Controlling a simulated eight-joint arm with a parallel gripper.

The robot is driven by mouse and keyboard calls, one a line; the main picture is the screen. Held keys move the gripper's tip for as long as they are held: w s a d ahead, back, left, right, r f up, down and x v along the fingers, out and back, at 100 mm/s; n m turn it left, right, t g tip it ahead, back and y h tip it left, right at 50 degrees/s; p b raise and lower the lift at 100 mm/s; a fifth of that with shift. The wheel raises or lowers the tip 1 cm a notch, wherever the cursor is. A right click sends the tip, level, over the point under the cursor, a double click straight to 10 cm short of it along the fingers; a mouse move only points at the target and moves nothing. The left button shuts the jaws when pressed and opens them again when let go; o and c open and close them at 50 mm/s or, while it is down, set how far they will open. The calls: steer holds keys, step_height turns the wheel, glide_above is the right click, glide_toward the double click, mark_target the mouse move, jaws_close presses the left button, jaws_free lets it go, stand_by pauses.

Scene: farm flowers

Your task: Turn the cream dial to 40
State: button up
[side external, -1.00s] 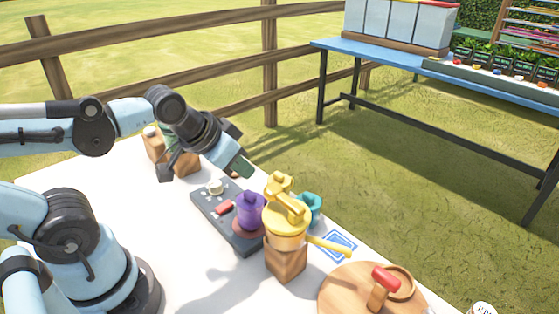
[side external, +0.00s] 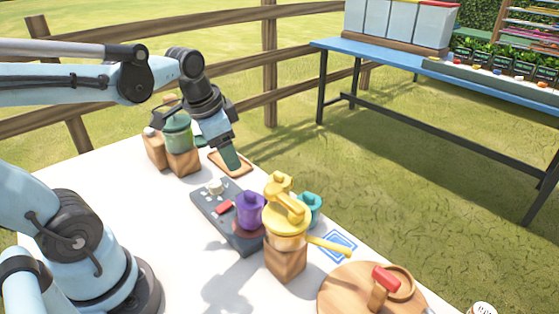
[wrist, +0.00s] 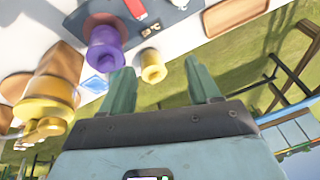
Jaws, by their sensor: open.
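The table left of the panel is clear.

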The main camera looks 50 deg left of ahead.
mark_target(215, 183)
steer(key=a+m+g, duration=0.4)
steer(key=a, duration=0.3)
steer(key=shift+h, duration=0.4)
steer(key=shift+s+d+f, duration=0.1)
steer(key=shift+s+f, duration=0.05)
steer(key=shift+f, duration=2.75)
steer(key=shift+s+d+f, duration=0.1)
steer(key=shift+f, duration=2.8)
steer(key=c, duration=1)
steer(key=shift+c, duration=0.2)
